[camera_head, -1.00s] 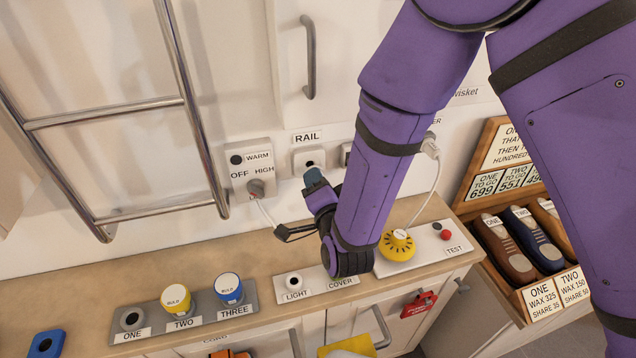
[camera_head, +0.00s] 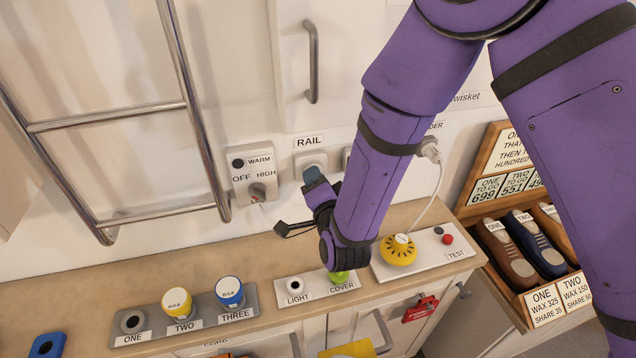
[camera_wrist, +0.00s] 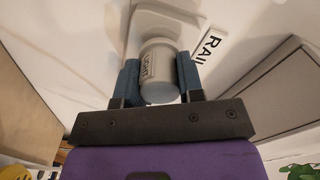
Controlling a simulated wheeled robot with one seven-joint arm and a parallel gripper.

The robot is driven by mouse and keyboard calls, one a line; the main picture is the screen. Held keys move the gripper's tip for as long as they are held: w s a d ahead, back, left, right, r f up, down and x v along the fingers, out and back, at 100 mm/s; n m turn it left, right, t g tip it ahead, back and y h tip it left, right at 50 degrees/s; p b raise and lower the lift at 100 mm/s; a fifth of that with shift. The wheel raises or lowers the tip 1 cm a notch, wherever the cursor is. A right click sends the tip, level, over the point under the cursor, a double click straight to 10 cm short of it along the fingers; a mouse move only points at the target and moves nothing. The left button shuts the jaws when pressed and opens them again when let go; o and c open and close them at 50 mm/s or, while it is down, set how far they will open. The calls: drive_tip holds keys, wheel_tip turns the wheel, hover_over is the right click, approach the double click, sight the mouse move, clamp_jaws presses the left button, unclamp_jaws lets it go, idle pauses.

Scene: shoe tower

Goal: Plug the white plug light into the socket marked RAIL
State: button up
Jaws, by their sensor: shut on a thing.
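In the wrist view, the white plug light (camera_wrist: 158,70) is a pale cylinder marked LIGHT, held between the blue fingers of my gripper (camera_wrist: 160,82). A pale socket plate (camera_wrist: 165,18) is right behind it, beside the RAIL label (camera_wrist: 212,46). In the head view, the RAIL socket (camera_head: 311,159) is on the wall under its label, and my gripper (camera_head: 312,175) is right in front of it, covering its hole. The light is hidden there by my gripper. I cannot tell whether its prongs are in the socket.
The WARM switch box (camera_head: 254,175) with a knob is just left of my gripper. Another plug with a cord (camera_head: 430,150) is at right. The LIGHT/COVER base (camera_head: 318,288), bulb rack (camera_head: 185,322) and yellow dial (camera_head: 397,250) stand on the counter below. A metal ladder (camera_head: 120,120) is at left.

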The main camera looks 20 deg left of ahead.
drive_tip(key=shift+w+a, duration=0.2)
drive_tip(key=shift+w, duration=0.2)
drive_tip(key=o, duration=0.9)
drive_tip(key=v, duration=1.1)
drive_tip(key=shift+a, duration=0.1)
